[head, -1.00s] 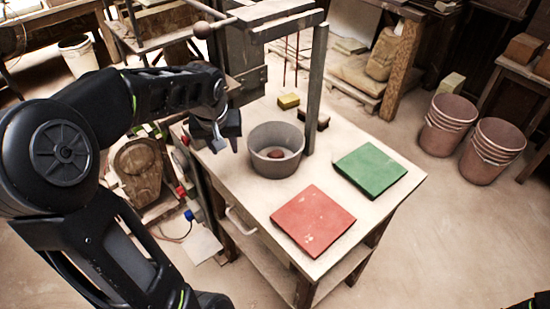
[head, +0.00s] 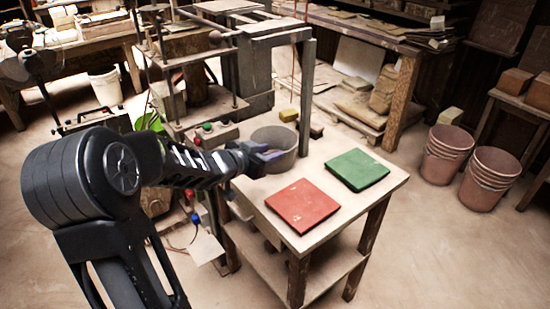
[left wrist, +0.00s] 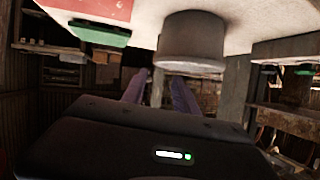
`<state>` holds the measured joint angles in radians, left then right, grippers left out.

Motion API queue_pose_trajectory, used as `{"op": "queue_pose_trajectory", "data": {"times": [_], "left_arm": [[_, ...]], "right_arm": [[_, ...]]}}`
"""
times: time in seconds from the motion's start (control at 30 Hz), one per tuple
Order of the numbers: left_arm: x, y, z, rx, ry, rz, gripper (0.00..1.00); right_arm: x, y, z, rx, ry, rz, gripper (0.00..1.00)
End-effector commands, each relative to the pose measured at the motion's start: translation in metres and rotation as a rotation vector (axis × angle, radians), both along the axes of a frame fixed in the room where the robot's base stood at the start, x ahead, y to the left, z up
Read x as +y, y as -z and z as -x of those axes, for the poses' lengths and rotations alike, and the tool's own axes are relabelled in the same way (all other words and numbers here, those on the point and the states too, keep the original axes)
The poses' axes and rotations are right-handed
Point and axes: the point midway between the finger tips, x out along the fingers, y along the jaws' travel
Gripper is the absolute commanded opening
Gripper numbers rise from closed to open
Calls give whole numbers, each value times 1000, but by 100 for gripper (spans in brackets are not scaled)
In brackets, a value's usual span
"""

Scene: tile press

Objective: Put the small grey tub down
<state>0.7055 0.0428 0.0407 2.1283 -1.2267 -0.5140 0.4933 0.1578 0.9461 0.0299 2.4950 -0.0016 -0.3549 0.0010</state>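The small grey tub (head: 277,146) stands upright on the pale table top, beside the press's upright post. In the left wrist view, which is upside down, the tub (left wrist: 190,40) shows with its rim towards the fingers. My left gripper (head: 270,156) is at the near left side of the tub, its fingers overlapping the tub in the head view. In the left wrist view its two fingers (left wrist: 160,76) are spread apart, with nothing seen between them, near the rim level. I cannot tell whether they touch the tub. My right gripper is not in view.
A red tile (head: 303,206) and a green tile (head: 356,169) lie on the table in front of the tub. The press post (head: 306,95) stands close at the tub's right. A button box (head: 209,133) is at the left.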

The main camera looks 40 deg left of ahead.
Motion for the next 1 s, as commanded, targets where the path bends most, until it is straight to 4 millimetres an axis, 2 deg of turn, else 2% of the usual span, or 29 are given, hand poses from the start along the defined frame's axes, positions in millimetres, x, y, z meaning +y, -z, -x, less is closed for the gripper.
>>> {"op": "queue_pose_trajectory", "data": {"times": [0.27, 0.37, 0.7, 1.0], "left_arm": [[0, 1, -2, 1, -2, 0, 35], [0, 5, -10, 1, -2, 2, 35], [0, 24, -58, 1, -2, 2, 35], [1, 26, -63, 2, -4, 1, 35]], "right_arm": [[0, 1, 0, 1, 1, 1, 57], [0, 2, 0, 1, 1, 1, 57], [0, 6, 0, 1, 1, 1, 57], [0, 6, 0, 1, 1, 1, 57]]}}
